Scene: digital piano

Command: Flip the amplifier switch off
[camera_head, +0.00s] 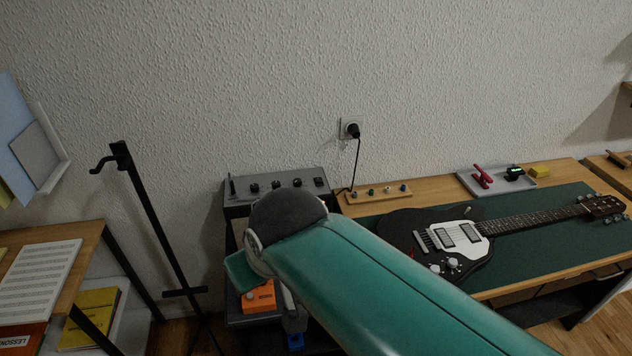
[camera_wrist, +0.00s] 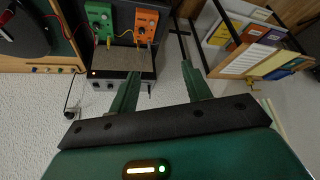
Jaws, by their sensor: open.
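The amplifier (camera_head: 290,186) is a dark box with a grey control panel, standing against the wall left of the workbench. Several black knobs line its panel, and a small upright lever (camera_head: 232,184), which looks like the switch, stands at its left end. In the wrist view the amplifier (camera_wrist: 122,62) appears turned over, with a lit orange lamp (camera_wrist: 95,73) and the lever (camera_wrist: 149,88) at its right. My gripper (camera_wrist: 159,68) is open and empty, its fingers apart near the lever side of the amplifier; contact is not clear.
An orange pedal (camera_head: 258,298) sits below the amplifier; a green pedal (camera_wrist: 99,20) shows in the wrist view. A black stand (camera_head: 150,215) is left. A cable runs to the wall socket (camera_head: 350,128). A guitar (camera_head: 440,238) lies on the workbench at right.

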